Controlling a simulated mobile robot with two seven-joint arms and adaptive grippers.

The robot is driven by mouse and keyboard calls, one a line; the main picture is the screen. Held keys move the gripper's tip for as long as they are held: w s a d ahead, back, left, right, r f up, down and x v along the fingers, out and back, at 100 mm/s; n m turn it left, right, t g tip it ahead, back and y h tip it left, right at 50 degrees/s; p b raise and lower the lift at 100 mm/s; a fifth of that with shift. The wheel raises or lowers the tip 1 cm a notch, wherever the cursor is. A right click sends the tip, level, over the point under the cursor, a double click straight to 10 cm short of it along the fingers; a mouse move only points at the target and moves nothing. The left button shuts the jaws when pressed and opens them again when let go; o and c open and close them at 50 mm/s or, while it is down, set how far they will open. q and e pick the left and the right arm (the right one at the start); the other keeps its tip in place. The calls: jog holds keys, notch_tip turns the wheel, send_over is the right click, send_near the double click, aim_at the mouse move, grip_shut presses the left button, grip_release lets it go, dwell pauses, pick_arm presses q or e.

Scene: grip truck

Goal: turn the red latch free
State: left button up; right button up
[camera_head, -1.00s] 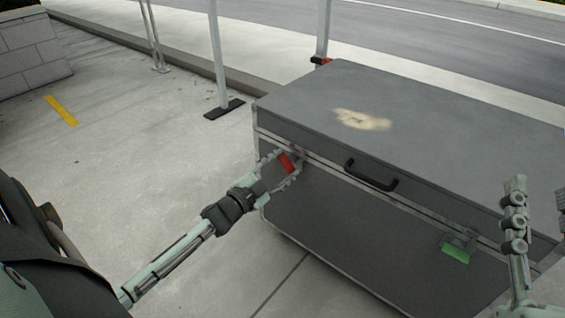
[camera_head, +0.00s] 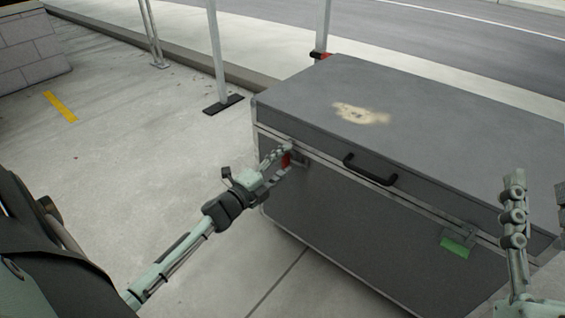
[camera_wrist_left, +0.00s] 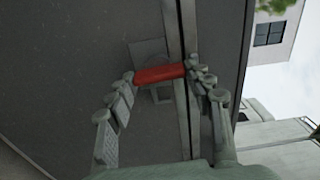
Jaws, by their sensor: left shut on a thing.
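The red latch (camera_head: 286,160) is on the front of the large grey case (camera_head: 420,120), near its left corner, just below the lid seam. My left gripper (camera_head: 283,163) is at the latch and partly covers it. In the left wrist view the red latch (camera_wrist_left: 160,74) lies crosswise between the two fingertips of my left gripper (camera_wrist_left: 162,76), which is shut on it. A green latch (camera_head: 455,246) is further right on the same front.
A black handle (camera_head: 370,171) sticks out from the case front between the latches. A pale post on a dark foot (camera_head: 223,105) stands behind the case's left end. The pavement (camera_head: 120,180) left of the case is clear.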

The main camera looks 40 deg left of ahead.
pick_arm(q)
jog(key=shift+m, duration=0.3)
dwell(0.4)
jog(key=o, duration=1.1)
jog(key=shift+o, duration=0.2)
jog(key=shift+s, duration=0.1)
jog(key=shift+s+f, duration=0.1)
jog(key=shift+s, duration=0.3)
jog(key=s, duration=1.1)
jog(key=shift+a, duration=0.4)
